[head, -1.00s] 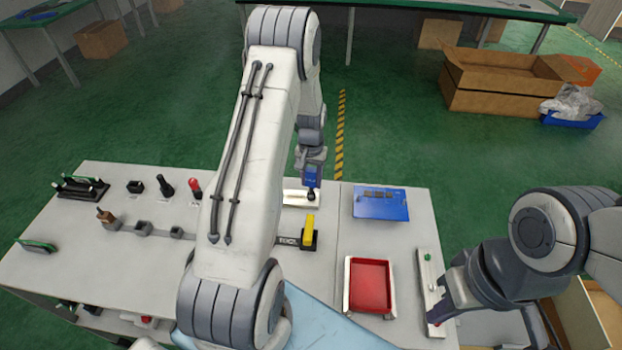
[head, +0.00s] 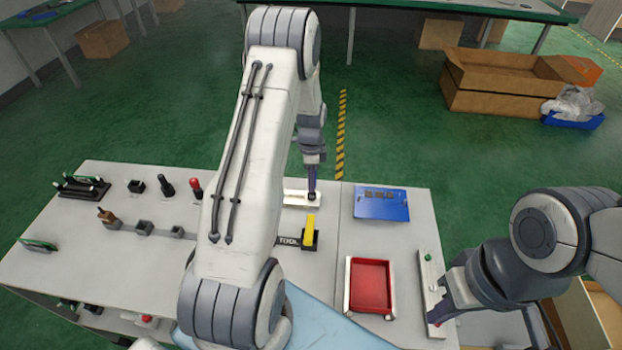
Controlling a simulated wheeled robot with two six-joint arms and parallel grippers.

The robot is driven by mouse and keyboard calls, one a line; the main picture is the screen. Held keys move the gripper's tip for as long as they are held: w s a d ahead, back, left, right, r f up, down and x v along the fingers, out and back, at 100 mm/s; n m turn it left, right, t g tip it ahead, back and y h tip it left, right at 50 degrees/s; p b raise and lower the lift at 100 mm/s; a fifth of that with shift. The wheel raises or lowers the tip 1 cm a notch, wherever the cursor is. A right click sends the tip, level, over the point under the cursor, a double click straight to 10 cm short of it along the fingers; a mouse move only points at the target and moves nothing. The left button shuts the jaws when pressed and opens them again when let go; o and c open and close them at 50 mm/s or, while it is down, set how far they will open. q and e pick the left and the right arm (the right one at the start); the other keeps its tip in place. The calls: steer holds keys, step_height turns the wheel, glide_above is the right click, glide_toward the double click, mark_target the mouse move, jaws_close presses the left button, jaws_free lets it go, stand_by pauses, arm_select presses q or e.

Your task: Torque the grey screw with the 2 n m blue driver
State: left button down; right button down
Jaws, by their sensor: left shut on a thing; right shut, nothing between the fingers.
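My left gripper (head: 313,178) is at the far edge of the bench, pointing down over a small white plate (head: 296,199). It is shut on a slim upright tool, dark in this view, with its lower end at the plate. A blue handle showed there earlier, so it appears to be the blue driver; the fingers now hide most of it. I cannot make out the grey screw. It may be hidden under the tool. My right gripper (head: 438,314) is shut and empty, low over the white strip (head: 428,268) at the right.
A yellow-handled piece (head: 310,228) stands by a black "TOOL" label. A red-topped tool (head: 196,187) and a black one (head: 166,187) stand left of my arm. A blue panel (head: 381,207) and a red tray (head: 370,286) are on the right.

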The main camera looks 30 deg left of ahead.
arm_select(q)
steer(key=shift+m, duration=0.5)
steer(key=shift+r+p, duration=0.6)
steer(key=shift+r, duration=0.25)
